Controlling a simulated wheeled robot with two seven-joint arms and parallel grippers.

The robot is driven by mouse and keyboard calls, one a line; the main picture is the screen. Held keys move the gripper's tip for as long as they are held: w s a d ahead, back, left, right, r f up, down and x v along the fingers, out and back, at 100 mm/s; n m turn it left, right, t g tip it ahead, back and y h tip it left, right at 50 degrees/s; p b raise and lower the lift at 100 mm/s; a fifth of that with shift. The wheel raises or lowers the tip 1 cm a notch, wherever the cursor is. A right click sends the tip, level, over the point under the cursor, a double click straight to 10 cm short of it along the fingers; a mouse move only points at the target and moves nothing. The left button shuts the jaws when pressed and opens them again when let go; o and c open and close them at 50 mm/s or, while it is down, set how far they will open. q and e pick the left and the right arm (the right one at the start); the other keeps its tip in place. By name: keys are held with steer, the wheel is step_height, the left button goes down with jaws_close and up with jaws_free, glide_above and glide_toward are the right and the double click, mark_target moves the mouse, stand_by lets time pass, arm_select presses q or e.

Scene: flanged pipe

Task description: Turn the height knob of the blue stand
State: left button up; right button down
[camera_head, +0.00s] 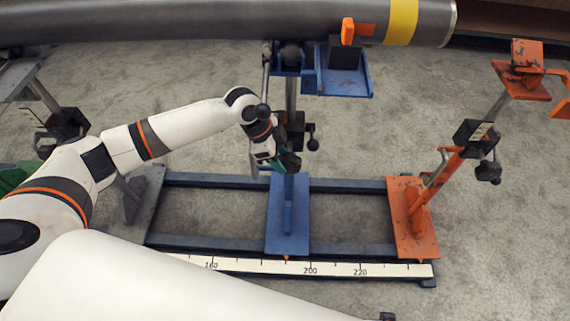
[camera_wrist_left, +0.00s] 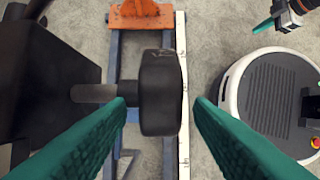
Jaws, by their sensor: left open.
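The blue stand is in the middle of the head view, with its blue base plate (camera_head: 288,228) on the floor frame and a black clamp block (camera_head: 293,120) on its pole. In the left wrist view, a black cylindrical knob (camera_wrist_left: 160,92) sits on a short shaft from a dark block (camera_wrist_left: 45,75). My left gripper (camera_wrist_left: 161,104) is open, its teal fingers on either side of the knob with gaps visible. In the head view the left gripper (camera_head: 284,163) is in front of the stand's pole and hides the knob. My right gripper (camera_wrist_left: 275,22) appears small in the left wrist view; its opening is unclear.
A grey pipe (camera_head: 220,20) with a yellow band lies across the top. An orange stand (camera_head: 412,215) is at right and a grey stand (camera_head: 140,205) at left. A ruler strip (camera_head: 330,268) runs along the frame's front. Carpet is clear at far right.

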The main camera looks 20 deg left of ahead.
mark_target(285, 164)
arm_select(q)
steer(key=shift+x, duration=1.7)
arm_select(e)
steer(key=shift+w+a+r, duration=0.1)
steer(key=shift+w+r, duration=0.2)
steer(key=shift+r, duration=0.25)
steer(key=shift+w+r, duration=0.25)
steer(key=shift+r, duration=0.3)
arm_select(q)
steer(key=c, duration=1)
